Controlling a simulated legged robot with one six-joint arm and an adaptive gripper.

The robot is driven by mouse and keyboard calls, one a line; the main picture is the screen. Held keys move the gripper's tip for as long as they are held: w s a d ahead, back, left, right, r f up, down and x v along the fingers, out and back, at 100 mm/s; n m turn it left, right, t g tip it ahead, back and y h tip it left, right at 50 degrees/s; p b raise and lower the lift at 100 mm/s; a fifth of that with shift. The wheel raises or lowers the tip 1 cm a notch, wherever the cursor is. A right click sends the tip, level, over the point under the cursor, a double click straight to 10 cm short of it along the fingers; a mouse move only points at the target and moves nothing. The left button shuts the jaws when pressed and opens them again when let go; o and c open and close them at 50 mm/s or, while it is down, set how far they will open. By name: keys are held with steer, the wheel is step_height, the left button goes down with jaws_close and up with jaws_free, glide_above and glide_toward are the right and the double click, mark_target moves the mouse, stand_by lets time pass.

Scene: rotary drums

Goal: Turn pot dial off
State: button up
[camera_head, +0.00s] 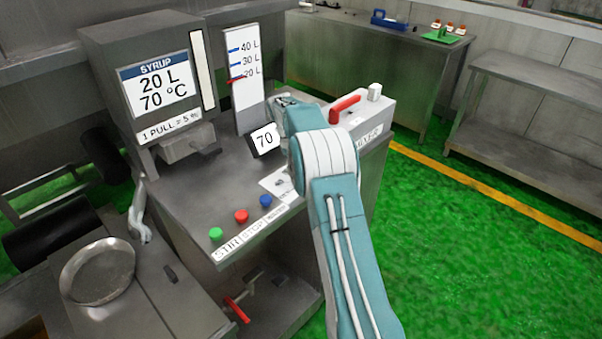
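The pot's control console (225,170) stands in the middle of the view. A small tilted display on it (264,138) reads 70. A white label plate (279,184) with a dark mark or small part on it lies just left of my arm. I cannot make out a dial for certain; my teal arm covers part of the console's right side. The grey end of my arm (287,101), perhaps my gripper, shows small behind the arm, near the level gauge. Its fingers cannot be made out, nor whether it holds anything.
Green (215,234), red (241,216) and blue (265,201) buttons line the console's front edge. A syrup box (155,85) reads 20 L, 70 °C. A round metal pan (98,272) is at left.

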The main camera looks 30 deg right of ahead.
steer(key=o, duration=0.7)
steer(key=shift+d+f, duration=0.2)
steer(key=shift+f, duration=0.3)
steer(key=shift+r, duration=0.1)
steer(key=v, duration=1.2)
steer(key=shift+a+r, duration=0.15)
steer(key=shift+r, duration=0.15)
